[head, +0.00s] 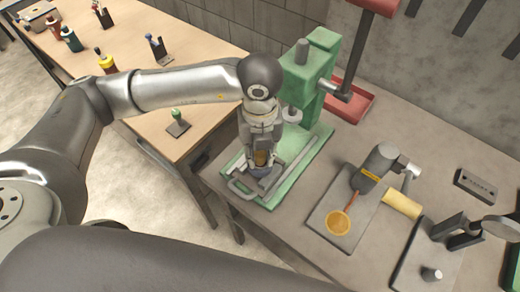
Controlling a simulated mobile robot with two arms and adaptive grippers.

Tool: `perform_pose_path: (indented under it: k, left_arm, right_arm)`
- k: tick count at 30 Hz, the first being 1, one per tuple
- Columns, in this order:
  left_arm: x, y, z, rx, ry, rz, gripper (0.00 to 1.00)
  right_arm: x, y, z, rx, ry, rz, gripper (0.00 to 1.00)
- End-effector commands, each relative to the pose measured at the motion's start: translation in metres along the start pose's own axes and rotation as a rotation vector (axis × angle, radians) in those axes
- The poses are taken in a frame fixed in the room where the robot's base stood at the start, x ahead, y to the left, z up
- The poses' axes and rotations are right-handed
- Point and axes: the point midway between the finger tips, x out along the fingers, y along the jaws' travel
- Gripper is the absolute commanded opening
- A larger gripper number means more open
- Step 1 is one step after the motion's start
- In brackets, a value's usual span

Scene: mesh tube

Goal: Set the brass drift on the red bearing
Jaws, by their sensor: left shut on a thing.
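My left gripper (262,158) points down over the green base plate (291,184) of the arbor press. It is shut on a small brass-coloured piece, the brass drift (262,158), which shows between the fingers. A grey vise-like fixture (241,187) lies on the plate just below the fingers. I cannot tell whether the drift touches anything beneath it. I see no red bearing; the gripper and fixture may hide it. My right gripper is not in view.
The green press column (322,65) stands right behind the gripper. A red tray (350,104) is beyond it. To the right are a grey plate (325,215) with a motor-like tool, a yellow cylinder (402,205) and an orange disc (338,222). A wooden table (190,80) holds bottles at left.

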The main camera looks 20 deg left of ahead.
Motion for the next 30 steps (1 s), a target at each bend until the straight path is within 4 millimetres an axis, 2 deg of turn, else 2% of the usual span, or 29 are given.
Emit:
perform_pose_path:
  k: [22, 23, 28, 30]
  left_arm:
    - [0.0082, -0.0002, -0.0001, 0.000, 0.000, -0.001, 0.00]
    - [0.0080, -0.0002, 0.0000, 0.000, 0.000, -0.001, 0.25]
    - [0.0075, -0.0002, -0.0001, 0.000, 0.000, -0.001, 0.47]
    - [0.0076, -0.0001, -0.0001, 0.000, 0.000, 0.000, 0.49]
  right_arm:
    - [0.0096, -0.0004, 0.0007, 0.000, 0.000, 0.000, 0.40]
    - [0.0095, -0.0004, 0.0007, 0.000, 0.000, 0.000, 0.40]
    - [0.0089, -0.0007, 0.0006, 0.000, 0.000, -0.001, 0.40]
    - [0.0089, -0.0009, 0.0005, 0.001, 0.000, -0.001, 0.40]
